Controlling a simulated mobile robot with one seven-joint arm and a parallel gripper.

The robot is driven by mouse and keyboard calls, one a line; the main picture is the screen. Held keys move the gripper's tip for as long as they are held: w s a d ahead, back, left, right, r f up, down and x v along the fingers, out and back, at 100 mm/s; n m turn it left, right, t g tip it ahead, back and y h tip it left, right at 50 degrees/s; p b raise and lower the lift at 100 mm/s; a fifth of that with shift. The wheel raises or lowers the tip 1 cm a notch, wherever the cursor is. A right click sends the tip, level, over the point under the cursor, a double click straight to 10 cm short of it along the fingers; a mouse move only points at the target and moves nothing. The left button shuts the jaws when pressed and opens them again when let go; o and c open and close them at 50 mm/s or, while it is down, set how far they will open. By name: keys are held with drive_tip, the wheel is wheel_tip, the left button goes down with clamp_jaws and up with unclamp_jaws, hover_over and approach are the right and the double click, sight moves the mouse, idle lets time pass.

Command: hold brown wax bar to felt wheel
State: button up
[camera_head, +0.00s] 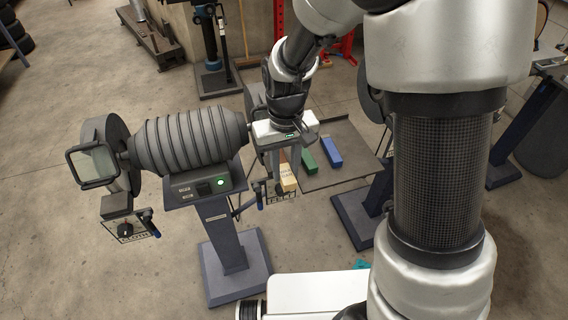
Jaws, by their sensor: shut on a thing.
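The bench machine has a ribbed grey motor (190,140) on a blue-grey pedestal. A panel marked FELT (281,194) hangs on its right side and one marked CLOTH (128,229) on its left. The felt wheel itself is mostly hidden behind my gripper and the guard. My gripper (284,143) points down at the right end of the machine and is shut on a tan-brown bar (288,177). The bar's near end shows below the gripper, by the FELT panel. I cannot tell whether the bar touches the wheel.
A green bar (305,153) and a blue bar (332,152) lie on a grey tray (352,165) right of the machine. A green light (221,181) glows on the control box. A guarded wheel (112,155) sits at the left end. Floor at front left is clear.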

drive_tip(key=s+d, duration=0.2)
drive_tip(key=s, duration=0.4)
drive_tip(key=shift+s, duration=0.3)
drive_tip(key=w+d+r+m+p, duration=0.3)
drive_tip(key=w+d+p, duration=0.2)
drive_tip(key=w+d, duration=0.4)
drive_tip(key=shift+w+d+r, duration=0.25)
drive_tip(key=shift+w+d, duration=0.1)
drive_tip(key=shift+w, duration=0.2)
